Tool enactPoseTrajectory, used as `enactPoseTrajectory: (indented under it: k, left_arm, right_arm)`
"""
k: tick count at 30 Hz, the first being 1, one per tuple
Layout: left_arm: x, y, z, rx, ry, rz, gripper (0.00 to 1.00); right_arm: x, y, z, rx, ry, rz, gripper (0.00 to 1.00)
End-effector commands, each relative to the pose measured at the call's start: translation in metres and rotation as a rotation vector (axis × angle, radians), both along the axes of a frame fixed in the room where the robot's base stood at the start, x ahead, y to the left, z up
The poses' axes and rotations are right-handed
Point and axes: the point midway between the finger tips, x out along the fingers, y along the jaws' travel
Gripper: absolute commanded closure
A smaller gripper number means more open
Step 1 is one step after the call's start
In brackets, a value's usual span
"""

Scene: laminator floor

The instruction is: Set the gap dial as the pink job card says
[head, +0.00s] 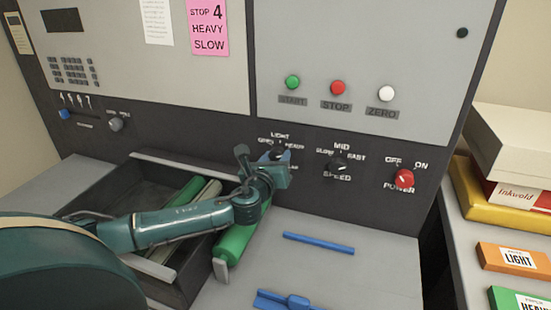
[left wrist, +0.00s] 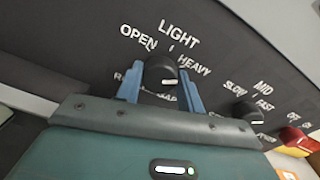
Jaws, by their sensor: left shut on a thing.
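The pink job card (head: 208,27) on the panel reads STOP 4, HEAVY, SLOW. The gap dial (left wrist: 158,72) is a dark round knob with a white mark at its lower right in the left wrist view. OPEN, LIGHT and HEAVY are printed around it; the lettering below is partly hidden. My left gripper (head: 274,158) is at the dial in the head view. Its blue fingers (left wrist: 160,88) are on either side of the knob and shut on it. In the head view the gripper mostly covers the dial. My right gripper is not in view.
The speed dial (head: 338,167) and red power knob (head: 404,179) are to the right. Above are green START (head: 292,82), red STOP (head: 338,88) and white ZERO (head: 386,93) buttons. A blue slider (head: 65,113) is at left. A blue bar (head: 318,243) lies on the grey surface.

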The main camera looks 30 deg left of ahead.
Motion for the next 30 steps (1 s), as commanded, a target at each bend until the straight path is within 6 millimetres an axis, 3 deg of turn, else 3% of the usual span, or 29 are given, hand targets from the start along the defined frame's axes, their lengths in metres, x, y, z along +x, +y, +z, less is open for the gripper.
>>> enactPoseTrajectory:
  k: [7, 8, 16, 25, 30]
  left_arm:
    - [0.0, 0.001, 0.0, 0.005, 0.001, 0.001, 0.85]
    - [0.0, 0.0, 0.0, 0.004, 0.0, 0.001, 0.62]
    - [0.0, 0.0, 0.0, 0.002, 0.001, 0.0, 0.4]
    - [-0.003, -0.001, 0.0, 0.001, 0.0, 0.0, 0.4]
    - [-0.024, -0.007, -0.001, 0.002, 0.002, -0.004, 0.4]
  right_arm:
    - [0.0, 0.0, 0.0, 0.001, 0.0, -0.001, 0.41]
    - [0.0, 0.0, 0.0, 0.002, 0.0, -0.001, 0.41]
    - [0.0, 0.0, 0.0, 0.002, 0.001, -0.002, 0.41]
    - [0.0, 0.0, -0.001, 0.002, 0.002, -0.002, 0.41]
    - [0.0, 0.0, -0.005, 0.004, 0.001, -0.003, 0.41]
